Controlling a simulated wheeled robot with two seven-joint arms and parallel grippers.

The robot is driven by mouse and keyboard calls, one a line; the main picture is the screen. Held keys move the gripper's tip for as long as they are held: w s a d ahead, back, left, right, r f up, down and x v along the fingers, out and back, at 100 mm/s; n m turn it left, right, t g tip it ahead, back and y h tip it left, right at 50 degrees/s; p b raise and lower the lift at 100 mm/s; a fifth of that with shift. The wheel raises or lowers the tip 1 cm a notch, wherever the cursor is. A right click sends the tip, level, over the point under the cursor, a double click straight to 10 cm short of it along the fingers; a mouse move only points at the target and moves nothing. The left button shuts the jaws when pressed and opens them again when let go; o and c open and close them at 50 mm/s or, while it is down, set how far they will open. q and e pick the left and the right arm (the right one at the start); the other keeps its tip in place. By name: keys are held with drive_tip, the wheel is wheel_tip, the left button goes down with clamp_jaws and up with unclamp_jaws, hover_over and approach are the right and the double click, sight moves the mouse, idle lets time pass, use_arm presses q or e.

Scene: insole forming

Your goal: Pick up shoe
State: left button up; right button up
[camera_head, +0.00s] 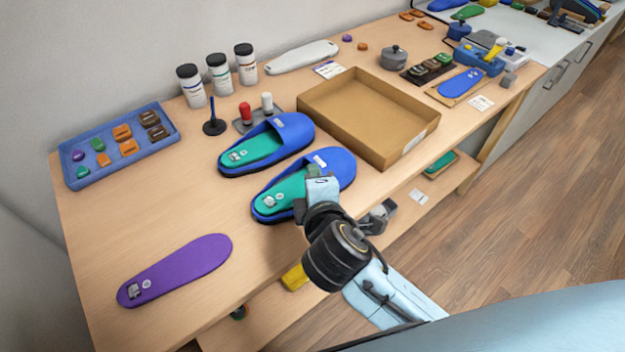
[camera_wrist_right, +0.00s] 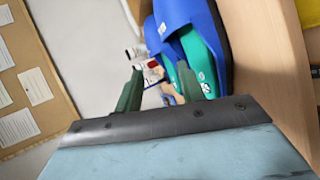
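Two blue slippers with teal insoles lie side by side on the table. The rear slipper (camera_head: 294,128) and the front slipper (camera_head: 338,163) both have their toes toward the upper right. In the right wrist view the slippers show at the upper right, the nearer one with a teal insole (camera_wrist_right: 203,62). My right gripper (camera_head: 303,207) is at the front slipper's near side and covers part of its edge. In the wrist view its two dark green fingers (camera_wrist_right: 160,70) are apart, the right one overlapping the slippers. Contact cannot be told. My left gripper is out of view.
An open cardboard box (camera_head: 345,122) stands behind the slippers. A purple insole (camera_head: 180,268) lies at the front left. A blue tray (camera_head: 75,178) of small blocks and several white bottles (camera_head: 219,75) stand at the back left. The table between purple insole and slippers is clear.

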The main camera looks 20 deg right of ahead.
approach(309, 160)
drive_tip(key=x, duration=0.3)
drive_tip(key=shift+w+a+r+b, duration=0.2)
drive_tip(key=shift+w+b, duration=0.2)
drive_tip(key=shift+w, duration=0.15)
drive_tip(key=x, duration=0.2)
drive_tip(key=f+x, duration=0.1)
drive_tip(key=x, duration=0.1)
drive_tip(key=shift+d+b, duration=0.25)
drive_tip(key=shift+b, duration=0.1)
drive_tip(key=shift+w+f, duration=0.25)
drive_tip(key=shift+w, duration=0.2)
clamp_jaws()
